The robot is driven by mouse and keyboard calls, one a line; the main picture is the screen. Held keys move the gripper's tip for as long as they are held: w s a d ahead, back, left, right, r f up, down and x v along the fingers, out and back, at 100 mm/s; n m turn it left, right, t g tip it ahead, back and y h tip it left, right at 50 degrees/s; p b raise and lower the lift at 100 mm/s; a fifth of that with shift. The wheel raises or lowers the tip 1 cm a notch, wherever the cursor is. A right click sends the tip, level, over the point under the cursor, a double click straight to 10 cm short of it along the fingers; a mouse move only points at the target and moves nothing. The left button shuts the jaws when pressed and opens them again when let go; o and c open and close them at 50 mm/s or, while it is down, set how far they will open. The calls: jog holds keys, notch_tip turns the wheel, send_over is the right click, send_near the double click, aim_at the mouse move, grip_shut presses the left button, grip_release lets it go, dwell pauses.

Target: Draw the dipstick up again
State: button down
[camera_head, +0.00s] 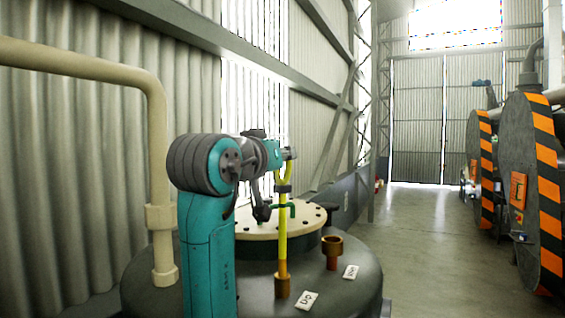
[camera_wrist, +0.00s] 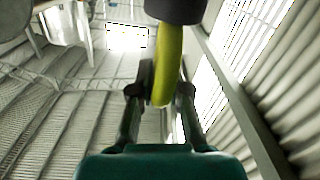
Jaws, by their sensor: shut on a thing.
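The dipstick (camera_head: 282,240) is a yellow rod with a dark collar and a yellow looped handle on top. It stands upright, its lower end inside a brass-coloured socket (camera_head: 282,287) on the tank top, so its tip is hidden. A label reading "Dip" (camera_head: 307,301) lies beside the socket. My gripper (camera_head: 284,168) is at the handle, above the collar. In the wrist view, the dark fingers of my gripper (camera_wrist: 160,92) close on the yellow handle (camera_wrist: 168,70), with the dark collar (camera_wrist: 174,10) at the top edge.
A second brass-coloured fitting (camera_head: 332,250) with its own label (camera_head: 351,271) stands to the right. A pale bolted cover (camera_head: 262,222) with a green handle is behind the rod. A beige pipe (camera_head: 157,140) rises at left. Striped machines (camera_head: 535,190) stand far right, beyond open floor.

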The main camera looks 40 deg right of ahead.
jog(key=shift+s, duration=0.1)
jog(key=c, duration=1.2)
grip_release()
jog(key=shift+a, duration=0.15)
jog(key=v, duration=1.1)
jog(key=shift+s+a+r, duration=0.1)
jog(key=shift+s+a, duration=0.05)
jog(key=shift+a, duration=0.15)
jog(key=shift+a, duration=0.1)
